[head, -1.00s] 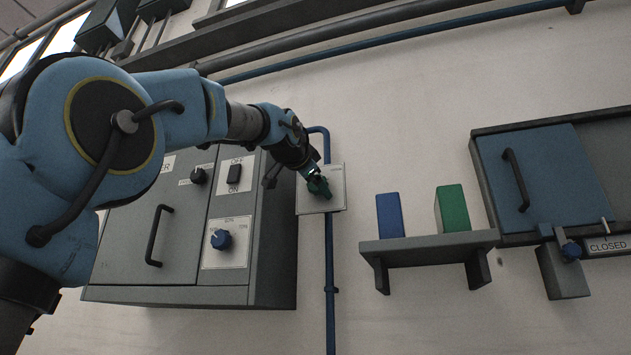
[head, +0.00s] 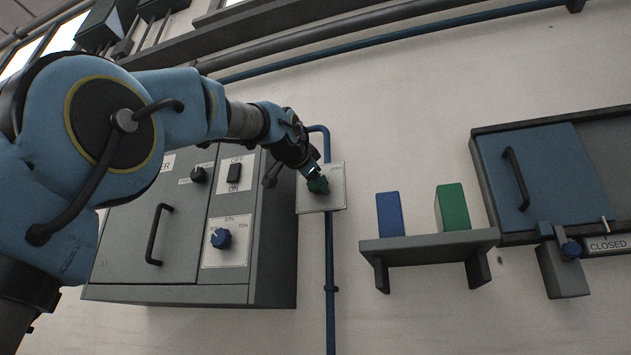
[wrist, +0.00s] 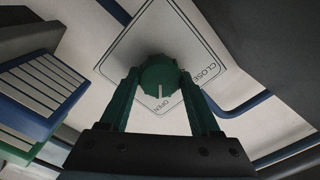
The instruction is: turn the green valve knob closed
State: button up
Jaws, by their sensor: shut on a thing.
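The green valve knob (head: 318,185) sits on a white plate (head: 335,200) on the wall, right of the grey cabinet. In the wrist view the knob (wrist: 159,77) is round with a ribbed edge, and its white pointer line points toward the OPEN label. The CLOSED label stands to the right on the plate. My gripper (wrist: 160,85) has its two green fingers on both sides of the knob, shut on it. In the head view my gripper (head: 314,176) partly covers the knob.
A shelf (head: 430,247) with a blue block (head: 390,214) and a green block (head: 453,207) is to the right. A blue pipe (head: 330,270) runs below the plate.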

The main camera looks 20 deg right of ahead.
jog(key=shift+n+b, duration=0.75)
jog(key=shift+n, duration=8.05)
jog(key=o, duration=1.4)
